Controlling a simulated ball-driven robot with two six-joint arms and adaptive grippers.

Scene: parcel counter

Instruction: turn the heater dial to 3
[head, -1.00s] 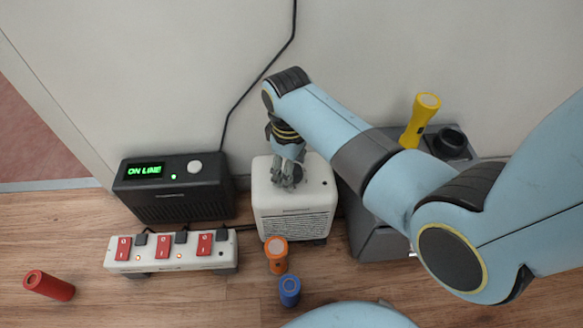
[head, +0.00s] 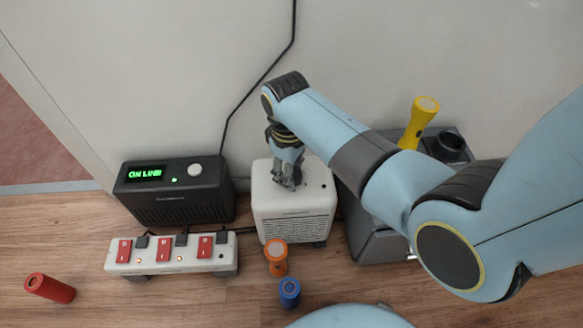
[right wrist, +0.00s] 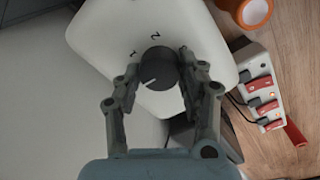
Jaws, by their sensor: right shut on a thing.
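The heater (head: 293,229) is a white box with a slatted front, standing on the floor against the wall. Its round dark grey dial (right wrist: 159,69) is on the top face, with a white pointer line towards the lower left in the right wrist view. My right gripper (head: 288,183) points down onto the heater's top and is shut on the dial, a finger on each side. In the head view the gripper hides the dial. My left gripper is not in view.
A black box (head: 178,207) reading "ON LINE" stands left of the heater. A power strip (head: 190,264) with red switches lies in front of it. Orange (head: 276,265), blue (head: 289,297) and red (head: 50,287) cylinders are on the floor. A yellow torch (head: 418,122) stands at a grey unit (head: 378,245) to the right.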

